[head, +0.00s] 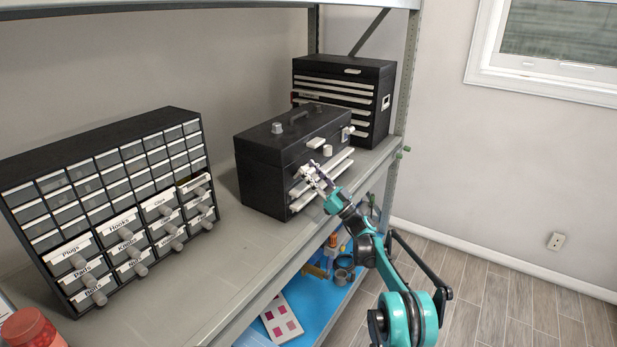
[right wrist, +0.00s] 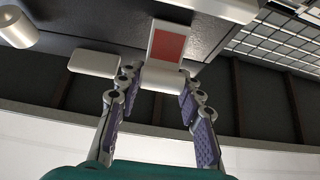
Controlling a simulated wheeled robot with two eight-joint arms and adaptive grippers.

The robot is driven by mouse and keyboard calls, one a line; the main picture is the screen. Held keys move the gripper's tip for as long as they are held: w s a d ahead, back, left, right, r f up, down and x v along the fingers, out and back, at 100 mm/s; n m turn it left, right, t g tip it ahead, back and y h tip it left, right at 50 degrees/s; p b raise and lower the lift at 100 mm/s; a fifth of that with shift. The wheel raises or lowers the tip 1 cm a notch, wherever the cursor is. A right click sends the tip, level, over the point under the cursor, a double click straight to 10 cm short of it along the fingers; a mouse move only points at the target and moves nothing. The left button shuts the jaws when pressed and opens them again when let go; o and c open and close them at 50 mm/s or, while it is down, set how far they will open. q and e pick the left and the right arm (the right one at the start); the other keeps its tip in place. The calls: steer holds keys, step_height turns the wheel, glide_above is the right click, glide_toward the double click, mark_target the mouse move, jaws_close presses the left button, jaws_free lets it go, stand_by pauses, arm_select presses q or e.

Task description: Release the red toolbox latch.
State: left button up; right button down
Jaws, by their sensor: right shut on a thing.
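The black toolbox (head: 262,150) stands on the grey shelf with its lid down. Its front has pale latches and drawer pulls. My right gripper (head: 309,171) is at this front, coming from the lower right. In the right wrist view, a pale latch with a red face (right wrist: 168,44) is on the dark front. My right gripper (right wrist: 158,82) has its two fingers on either side of the latch's pale lower end and is shut on it. The fingers hide the latch in the head view. My left gripper is not in view.
A cabinet of small labelled drawers (head: 100,165) stands to the left, with a red jar (head: 30,328) nearer. A taller black tool chest (head: 342,72) stands behind the toolbox. The shelf (head: 235,255) is clear in front. A rack post (head: 408,70) rises at right.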

steer(key=shift+d+f+t+y+b, duration=0.15)
steer(key=shift+f+t+y+b, duration=0.4)
steer(key=shift+y+b, duration=0.25)
steer(key=shift+s, duration=0.1)
steer(key=c, duration=1)
jaws_free()
steer(key=shift+o, duration=0.2)
steer(key=v, duration=1.2)
steer(key=shift+d, duration=0.1)
